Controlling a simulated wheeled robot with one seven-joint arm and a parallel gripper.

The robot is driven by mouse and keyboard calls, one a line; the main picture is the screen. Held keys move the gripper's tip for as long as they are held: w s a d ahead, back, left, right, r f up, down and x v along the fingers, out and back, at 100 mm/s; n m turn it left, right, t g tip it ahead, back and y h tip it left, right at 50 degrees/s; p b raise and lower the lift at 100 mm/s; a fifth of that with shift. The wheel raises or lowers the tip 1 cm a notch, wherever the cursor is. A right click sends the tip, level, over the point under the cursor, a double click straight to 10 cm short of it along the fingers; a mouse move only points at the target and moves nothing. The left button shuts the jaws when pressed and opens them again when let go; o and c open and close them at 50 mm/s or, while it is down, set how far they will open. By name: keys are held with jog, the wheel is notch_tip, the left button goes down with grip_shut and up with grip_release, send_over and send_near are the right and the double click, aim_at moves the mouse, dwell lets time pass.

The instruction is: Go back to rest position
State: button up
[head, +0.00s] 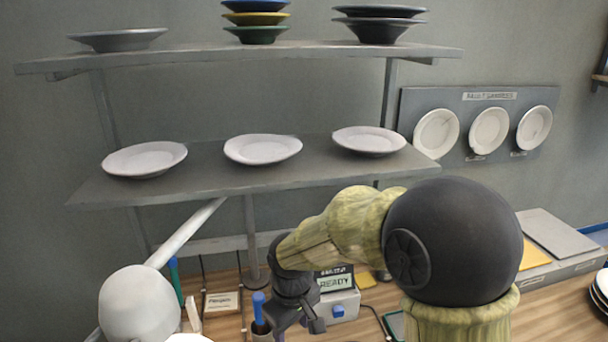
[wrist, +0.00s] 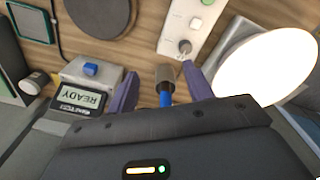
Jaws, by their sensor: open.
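My gripper (head: 297,318) hangs low over the wooden bench in the head view, below the shelves. In the wrist view its two purple fingers (wrist: 160,88) stand apart, with nothing gripped between them. A small holder with a blue-handled tool (wrist: 165,92) appears between the fingers, on the bench beyond them; it also shows in the head view (head: 260,312), left of the gripper. My arm is bent out across the front of the lower shelf.
The lower shelf (head: 215,178) bears white plates; the upper shelf (head: 300,52) bears a grey plate and stacked bowls. A "READY" device (head: 340,300) stands close to the gripper. A white round-headed lamp (head: 140,305) stands left. A bright white disc (wrist: 268,68) is right in the wrist view.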

jog(key=s+d+m+t, duration=0.1)
jog(key=s+d+m, duration=0.2)
jog(key=d, duration=0.6)
jog(key=s+d+m+t, duration=0.1)
jog(key=s+d+m, duration=0.3)
jog(key=d, duration=0.5)
jog(key=shift+s+d+f+m, duration=0.25)
jog(key=shift+f+m, duration=0.15)
jog(key=shift+m, duration=0.6)
